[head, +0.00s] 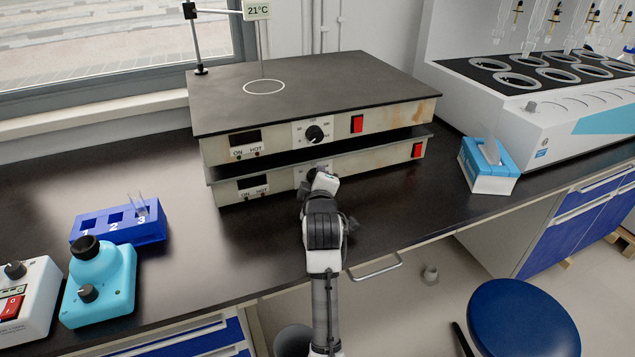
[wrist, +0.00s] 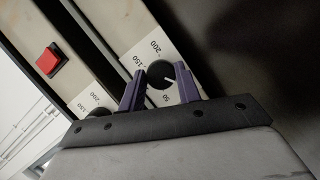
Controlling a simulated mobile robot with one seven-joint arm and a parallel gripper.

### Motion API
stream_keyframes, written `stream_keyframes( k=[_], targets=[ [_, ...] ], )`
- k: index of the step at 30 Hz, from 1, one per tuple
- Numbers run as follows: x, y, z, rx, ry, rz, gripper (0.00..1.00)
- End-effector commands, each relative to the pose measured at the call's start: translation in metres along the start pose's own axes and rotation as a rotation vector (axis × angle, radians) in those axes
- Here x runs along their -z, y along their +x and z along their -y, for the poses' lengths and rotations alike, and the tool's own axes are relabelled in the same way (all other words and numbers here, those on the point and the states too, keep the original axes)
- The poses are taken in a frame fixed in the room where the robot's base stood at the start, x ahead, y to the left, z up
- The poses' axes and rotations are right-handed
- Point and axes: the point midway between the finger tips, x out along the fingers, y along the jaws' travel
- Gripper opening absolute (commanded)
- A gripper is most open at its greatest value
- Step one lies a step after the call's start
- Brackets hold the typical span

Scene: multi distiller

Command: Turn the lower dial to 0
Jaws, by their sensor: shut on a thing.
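The lower dial (wrist: 158,72) is a black round knob on the front of the lower hot plate (head: 370,162). In the wrist view, my gripper (wrist: 158,82) has its two purple fingers closed on opposite sides of this dial. A short white line shows on the knob, near the printed 50, but I cannot tell its exact reading. Printed numbers such as 200 and 150 show beside it. In the head view, my gripper (head: 316,178) covers most of the lower dial. The upper dial (head: 314,134) is a black knob on the hot plate above, apart from my gripper.
The upper hot plate (head: 350,85) sits close above the lower one. Red switches (head: 357,124) lie right of the dials. A blue tissue box (head: 488,168) stands at right, a blue rack (head: 118,225) at left. The bench directly left of my arm is clear.

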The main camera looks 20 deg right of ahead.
Motion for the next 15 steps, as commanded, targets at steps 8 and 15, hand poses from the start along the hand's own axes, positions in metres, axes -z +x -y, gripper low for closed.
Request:
stream_keyframes(
  k=[8,15],
  targets=[
    [0.0008,0.0001,0.0003,0.001,-0.002,-0.001,0.49],
    [0.0004,0.0000,-0.0005,-0.001,-0.001,-0.001,0.55]
  ],
)
